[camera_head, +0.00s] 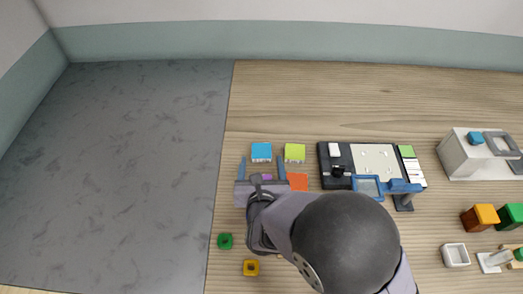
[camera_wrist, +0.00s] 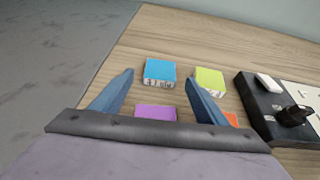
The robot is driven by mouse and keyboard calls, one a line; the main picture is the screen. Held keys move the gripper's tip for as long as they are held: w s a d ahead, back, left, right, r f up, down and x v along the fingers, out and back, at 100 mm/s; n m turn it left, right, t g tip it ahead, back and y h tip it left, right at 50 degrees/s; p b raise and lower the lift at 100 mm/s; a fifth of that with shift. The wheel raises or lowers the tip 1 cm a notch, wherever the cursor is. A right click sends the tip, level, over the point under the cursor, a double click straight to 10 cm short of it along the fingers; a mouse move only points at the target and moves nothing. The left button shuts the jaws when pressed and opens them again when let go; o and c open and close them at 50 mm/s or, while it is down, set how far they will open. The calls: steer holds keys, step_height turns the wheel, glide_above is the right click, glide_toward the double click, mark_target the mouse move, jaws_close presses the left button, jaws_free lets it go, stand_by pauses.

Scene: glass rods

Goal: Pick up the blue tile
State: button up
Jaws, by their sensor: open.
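The blue tile (camera_head: 261,152) lies flat on the wooden table, left of a lime-green tile (camera_head: 295,152). In the wrist view the blue tile (camera_wrist: 160,73) shows a bright blue top and a white, dark-marked side. My gripper (camera_head: 262,167) is open, with its two blue fingers apart and pointing toward the blue tile. In the wrist view the fingers stand on either side of the picture's middle, and the blue tile appears beyond and between their tips. Nothing is held. A purple tile (camera_wrist: 156,112) shows between the fingers, partly hidden by the gripper body.
An orange tile (camera_head: 298,182) lies right of my gripper. A black board (camera_head: 326,160) with a blue-framed device stands further right. Green (camera_head: 225,241) and yellow (camera_head: 251,268) pieces lie nearer. A grey-white box (camera_head: 460,158) stands at far right. The table behind the blue tile is clear.

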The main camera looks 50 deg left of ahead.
mark_target(261, 150)
steer(key=shift+p+x, duration=1.05)
steer(key=shift+x, duration=1.6)
steer(key=shift+r, duration=0.15)
steer(key=shift+c, duration=0.3)
steer(key=c, duration=1.2)
steer(key=shift+r, duration=0.15)
steer(key=shift+r+b, duration=0.75)
steer(key=shift+r, duration=4.15)
